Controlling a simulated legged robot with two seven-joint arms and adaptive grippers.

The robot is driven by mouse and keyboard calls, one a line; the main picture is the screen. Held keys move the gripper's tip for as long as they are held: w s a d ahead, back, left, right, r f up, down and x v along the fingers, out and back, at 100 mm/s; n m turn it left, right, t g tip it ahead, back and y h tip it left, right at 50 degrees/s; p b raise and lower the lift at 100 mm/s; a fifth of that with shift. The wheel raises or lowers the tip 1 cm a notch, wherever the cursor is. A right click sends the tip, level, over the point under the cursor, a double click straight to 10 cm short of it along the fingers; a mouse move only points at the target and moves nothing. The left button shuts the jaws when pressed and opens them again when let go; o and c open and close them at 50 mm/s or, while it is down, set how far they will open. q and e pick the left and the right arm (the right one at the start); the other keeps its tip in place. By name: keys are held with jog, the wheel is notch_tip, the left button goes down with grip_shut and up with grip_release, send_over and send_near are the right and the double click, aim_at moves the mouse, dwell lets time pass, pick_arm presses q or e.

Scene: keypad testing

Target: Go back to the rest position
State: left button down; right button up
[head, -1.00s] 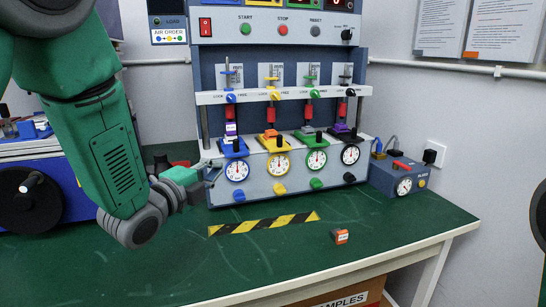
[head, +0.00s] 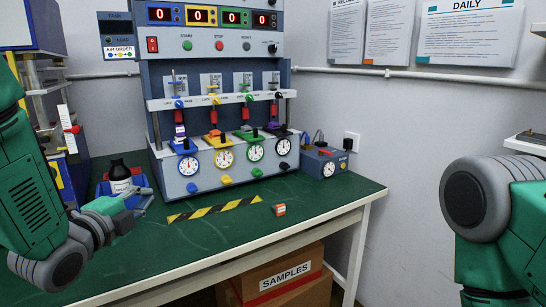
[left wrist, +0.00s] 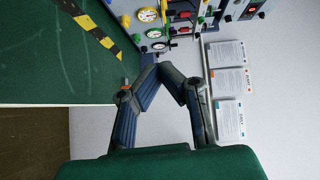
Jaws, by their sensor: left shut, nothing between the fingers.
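My left gripper (head: 146,203) is at the left in the head view, above the left front of the green table (head: 250,229). In the left wrist view its two dark fingers (left wrist: 159,69) meet at the tips with nothing between them. The testing machine (head: 215,125), with colored knobs and several dials, stands behind and to the right of the gripper, apart from it. My right arm (head: 490,215) shows at the right edge; its gripper is out of frame.
A striped yellow-black strip (head: 214,209) and a small orange block (head: 279,209) lie on the table. A blue-grey box (head: 325,162) is at the table's right end. A cardboard samples box (head: 285,282) sits below.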

pick_arm(q)
jog(key=s+a+f+n+g+y+p, duration=0.15)
jog(key=s+f+n+g, duration=0.35)
jog(key=f, duration=0.7)
jog(key=s+f+n+g+y, duration=0.2)
jog(key=s+f+n, duration=0.4)
jog(key=f, duration=0.6)
jog(key=s+f+n+g, duration=0.4)
jog(key=s+f, duration=0.2)
jog(key=s, duration=0.7)
jog(key=s+f+n+g, duration=0.4)
jog(key=s+f+g, duration=0.1)
jog(key=s, duration=0.8)
jog(key=shift+a+f+p, duration=0.25)
jog(key=shift+f+p, duration=0.1)
jog(key=shift+f, duration=0.2)
pick_arm(e)
jog(key=shift+w+a+r, duration=0.15)
jog(key=shift+r, duration=0.4)
jog(key=shift+w+a+r, duration=0.1)
jog(key=shift+w+r, duration=0.05)
jog(key=shift+r, duration=0.4)
pick_arm(q)
jog(key=shift+s+y, duration=0.1)
jog(key=shift+y, duration=0.15)
pick_arm(e)
jog(key=shift+d, duration=0.1)
pick_arm(q)
jog(key=shift+a, duration=0.1)
